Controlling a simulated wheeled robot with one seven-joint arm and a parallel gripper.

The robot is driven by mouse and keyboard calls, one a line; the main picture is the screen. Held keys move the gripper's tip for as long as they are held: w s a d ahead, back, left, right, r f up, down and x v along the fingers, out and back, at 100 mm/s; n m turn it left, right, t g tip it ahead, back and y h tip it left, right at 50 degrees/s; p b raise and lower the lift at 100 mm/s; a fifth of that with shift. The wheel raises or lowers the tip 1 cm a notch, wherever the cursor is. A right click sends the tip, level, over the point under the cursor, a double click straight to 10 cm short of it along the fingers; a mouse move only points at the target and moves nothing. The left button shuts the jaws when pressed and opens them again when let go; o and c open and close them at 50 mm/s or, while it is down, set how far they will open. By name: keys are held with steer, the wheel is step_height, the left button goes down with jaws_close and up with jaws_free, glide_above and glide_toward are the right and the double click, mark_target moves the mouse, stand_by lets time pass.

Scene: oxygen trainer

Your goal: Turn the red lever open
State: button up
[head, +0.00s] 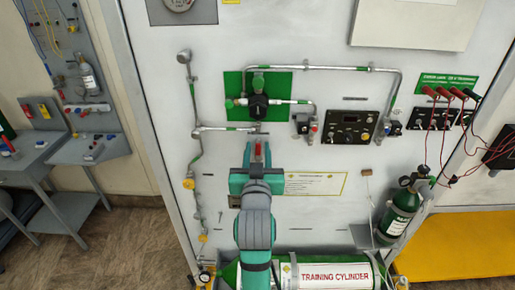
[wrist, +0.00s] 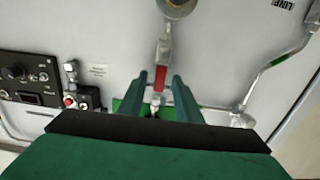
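The red lever (head: 258,150) shows in the head view as a small red piece on the upright panel, below the horizontal silver pipe. In the wrist view the red lever (wrist: 160,76) points along the gap between my fingers, with a grey metal stem beyond it. My gripper (head: 257,153) is at the lever, one teal finger on each side. In the wrist view my gripper (wrist: 160,85) is open, with a visible gap between each finger and the lever. Depth contact cannot be told. My palm hides the lower part of the wrist view.
A black regulator (head: 258,106) sits on a green plate above the lever. A black control box (head: 351,130) is to the right. A green training cylinder (head: 335,277) lies below my arm. A green bottle (head: 402,212) with red cables above stands at right.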

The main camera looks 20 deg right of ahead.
steer(key=v, duration=0.9)
steer(key=shift+s, duration=0.15)
steer(key=s+a+f+n+y, duration=0.1)
steer(key=s+a+f, duration=0.25)
steer(key=f, duration=0.45)
steer(key=s+a+f+g+y, duration=0.1)
steer(key=s+a+f, duration=0.1)
steer(key=s+f, duration=0.4)
steer(key=s+a+f+n+y, duration=0.1)
steer(key=s+a+f, duration=0.2)
steer(key=f, duration=0.6)
steer(key=s+a+f, duration=0.1)
steer(key=s+f, duration=0.1)
steer(key=s, duration=0.6)
steer(key=s+a+f+y, duration=0.1)
steer(key=s+a+f, duration=0.1)
steer(key=s, duration=0.6)
steer(key=s+a+f+n+g+y, duration=0.1)
steer(key=s+f, duration=0.1)
steer(key=s, duration=0.6)
steer(key=shift+s+a+f, duration=0.3)
steer(key=shift+s+f, duration=0.05)
steer(key=shift+f, duration=0.05)
